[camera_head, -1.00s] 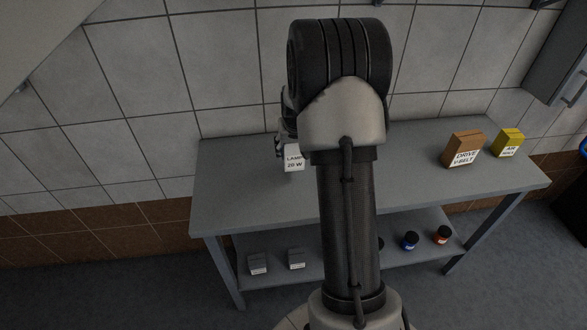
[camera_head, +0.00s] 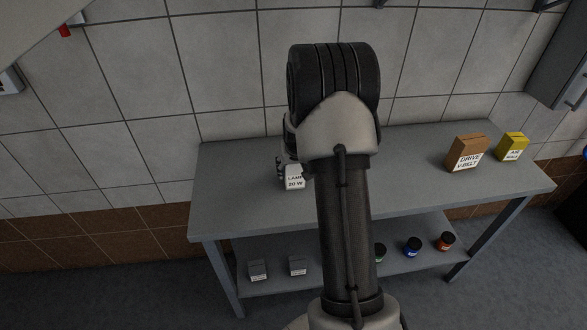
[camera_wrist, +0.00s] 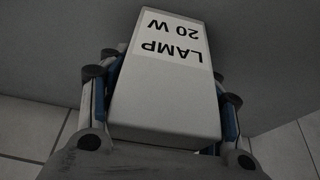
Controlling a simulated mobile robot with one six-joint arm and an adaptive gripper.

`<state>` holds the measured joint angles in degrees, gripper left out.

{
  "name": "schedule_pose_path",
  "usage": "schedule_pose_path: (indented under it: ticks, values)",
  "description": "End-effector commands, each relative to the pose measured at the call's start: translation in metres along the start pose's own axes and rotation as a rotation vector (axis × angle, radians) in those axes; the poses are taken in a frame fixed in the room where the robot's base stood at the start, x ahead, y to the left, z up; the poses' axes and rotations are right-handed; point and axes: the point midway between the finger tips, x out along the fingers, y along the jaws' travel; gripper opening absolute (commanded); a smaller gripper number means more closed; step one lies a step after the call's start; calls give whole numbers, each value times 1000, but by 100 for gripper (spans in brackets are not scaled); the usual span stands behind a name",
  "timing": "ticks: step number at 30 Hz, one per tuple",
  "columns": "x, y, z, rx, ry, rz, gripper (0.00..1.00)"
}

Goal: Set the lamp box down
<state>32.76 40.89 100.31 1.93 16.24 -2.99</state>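The lamp box (camera_head: 294,183) is a small white-grey carton labelled "LAMP 20 W". In the head view it shows left of my arm, over the left part of the grey tabletop. In the wrist view the lamp box (camera_wrist: 165,95) fills the middle, its label upside down. My gripper (camera_wrist: 168,78) has its blue-padded fingers against both sides of it. In the head view my gripper (camera_head: 284,172) is mostly hidden behind my arm. The box looks upright and at or close to the tabletop; whether it touches cannot be told.
The grey table (camera_head: 240,205) has free room around the box. A brown drive V-belt box (camera_head: 467,153) and a yellow box (camera_head: 511,147) stand at its right end. The lower shelf (camera_head: 330,278) holds grey boxes (camera_head: 257,270) and small jars (camera_head: 412,247). A tiled wall (camera_head: 230,70) stands behind.

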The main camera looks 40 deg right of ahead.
Motion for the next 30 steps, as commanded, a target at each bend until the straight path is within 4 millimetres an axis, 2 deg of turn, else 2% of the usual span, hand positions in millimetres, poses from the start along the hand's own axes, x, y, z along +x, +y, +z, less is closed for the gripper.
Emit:
schedule_pose_path:
  ticks: [9,20,23,30]
  values:
    - [0,0,1,0,-2,0,78]
    - [-3,0,-1,0,-1,0,78]
    - [-14,0,-2,0,1,0,78]
    - [-66,0,-3,0,2,0,78]
